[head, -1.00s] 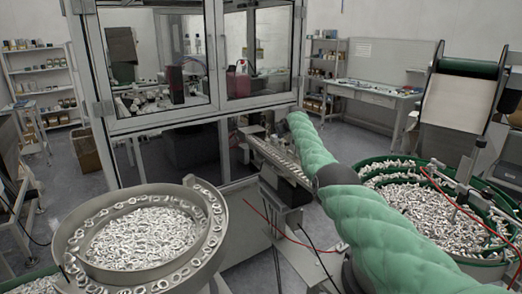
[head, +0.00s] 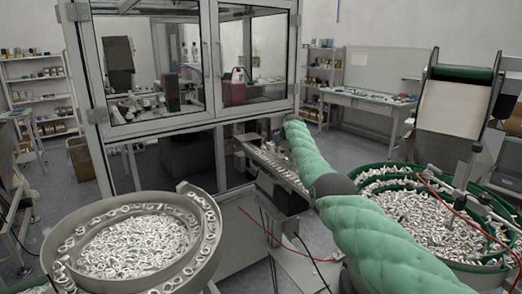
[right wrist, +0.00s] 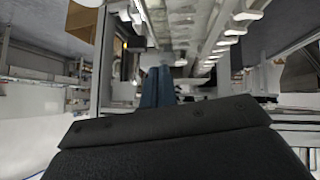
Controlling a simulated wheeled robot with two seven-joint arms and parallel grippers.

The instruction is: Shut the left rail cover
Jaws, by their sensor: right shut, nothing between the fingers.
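A metal feed rail (head: 280,165) runs from the glazed machine towards me in the head view. In the right wrist view, a rail (right wrist: 208,45) shows close up and runs away from the camera, with a row of pale caps (right wrist: 228,40) along it. I cannot clearly make out the left rail cover or whether it is open. My right arm, in a green sleeve, reaches over beside the rail, and its gripper is hidden in the head view. My right gripper (right wrist: 158,85) shows its blue fingers together in the right wrist view, shut and empty near the rail. My left gripper is out of view.
A grey bowl feeder (head: 205,250) full of pale parts stands at left. A green bowl feeder (head: 385,170) stands at right below a reel (head: 458,100). The glazed machine enclosure (head: 212,70) rises behind the rail. Red and black cables hang below the rail.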

